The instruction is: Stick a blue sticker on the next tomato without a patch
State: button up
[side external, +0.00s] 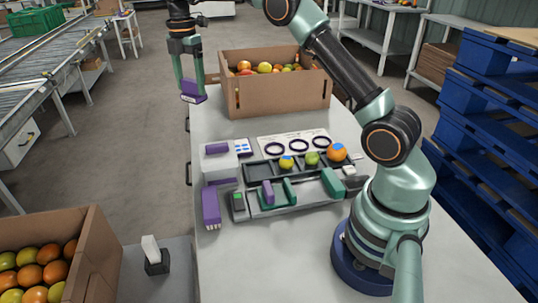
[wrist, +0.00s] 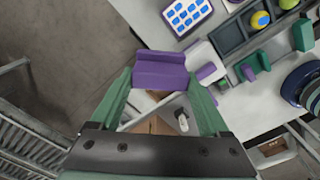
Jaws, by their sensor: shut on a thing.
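My gripper (side external: 191,82) is raised left of the carton, out past the table's left edge. It is shut on a purple block (side external: 194,98), which sits between the fingers in the wrist view (wrist: 160,70). A dark tray (side external: 262,172) holds a yellow tomato (side external: 286,164) with a blue patch, a green tomato (side external: 312,159) with no patch visible from here, and an orange tomato (side external: 337,154) with a blue patch. The block's underside is hidden.
A cardboard carton (side external: 280,99) of tomatoes stands behind the tray. Purple and green fixtures, including a purple block (side external: 211,207), crowd the table's left front. A card with dark rings (side external: 292,145) lies behind the tray. Another tomato carton (side external: 98,262) is at lower left.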

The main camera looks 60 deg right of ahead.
jog(key=shift+s+d+f, duration=1)
jog(key=shift+d+f, duration=0.2)
jog(key=shift+f, duration=1.6)
jog(key=shift+s+d+f, duration=1)
jog(key=shift+d+f, duration=0.25)
jog(key=shift+f, duration=1.6)
jog(key=shift+s+d+f, duration=1)
jog(key=shift+d+f, duration=0.2)
jog(key=shift+f, duration=1.6)
jog(key=shift+f, duration=0.65)
notch_tip(320, 180, up, 7)
jog(key=shift+r, duration=0.15)
